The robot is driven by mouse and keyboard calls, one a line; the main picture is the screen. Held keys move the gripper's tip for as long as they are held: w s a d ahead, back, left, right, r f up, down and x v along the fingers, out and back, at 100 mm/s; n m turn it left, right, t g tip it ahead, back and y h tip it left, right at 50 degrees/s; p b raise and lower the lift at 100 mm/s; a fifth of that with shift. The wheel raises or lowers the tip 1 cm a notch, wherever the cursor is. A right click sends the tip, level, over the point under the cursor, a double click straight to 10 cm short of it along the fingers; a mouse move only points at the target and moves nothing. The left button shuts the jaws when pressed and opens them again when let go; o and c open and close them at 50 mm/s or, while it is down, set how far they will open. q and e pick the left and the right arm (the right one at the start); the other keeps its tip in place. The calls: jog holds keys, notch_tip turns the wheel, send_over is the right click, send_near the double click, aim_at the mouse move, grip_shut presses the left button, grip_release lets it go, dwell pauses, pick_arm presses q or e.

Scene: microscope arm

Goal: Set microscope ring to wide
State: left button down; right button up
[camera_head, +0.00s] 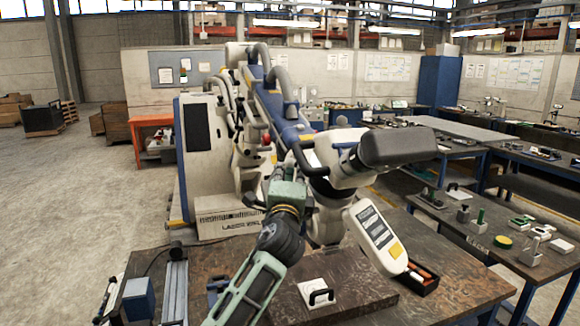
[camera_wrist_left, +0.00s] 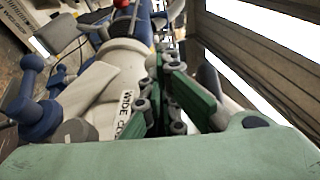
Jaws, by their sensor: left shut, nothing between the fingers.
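The microscope stands in the middle of the head view, with a blue and white arm (camera_head: 272,105), a white head and a dark grey housing (camera_head: 398,147). My left gripper (camera_head: 290,188), green with a dark wrist, reaches up beside the white head. In the left wrist view its green fingers (camera_wrist_left: 178,100) are shut and empty beside a pale cylindrical part (camera_wrist_left: 122,62). A label (camera_wrist_left: 127,108) there reads "WIDE" and a partly hidden second word. The ring's setting cannot be made out. Whether the fingers touch the pale part is unclear. My right gripper is out of view.
A white panel (camera_head: 376,236) with a yellow patch hangs from the microscope head. Below are a dark wooden table (camera_head: 455,290), a white plate with a black handle (camera_head: 316,292) and a black tray (camera_head: 420,281). Blue-legged workbenches (camera_head: 470,150) stand at right; open floor (camera_head: 75,200) lies at left.

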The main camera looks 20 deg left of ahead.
pick_arm(q)
jog(key=shift+w+a, duration=0.1)
jog(key=shift+w, duration=0.25)
jog(key=shift+x, duration=1.1)
jog(key=shift+a+r, duration=0.15)
jog(key=shift+r, duration=0.05)
jog(key=shift+s, duration=0.15)
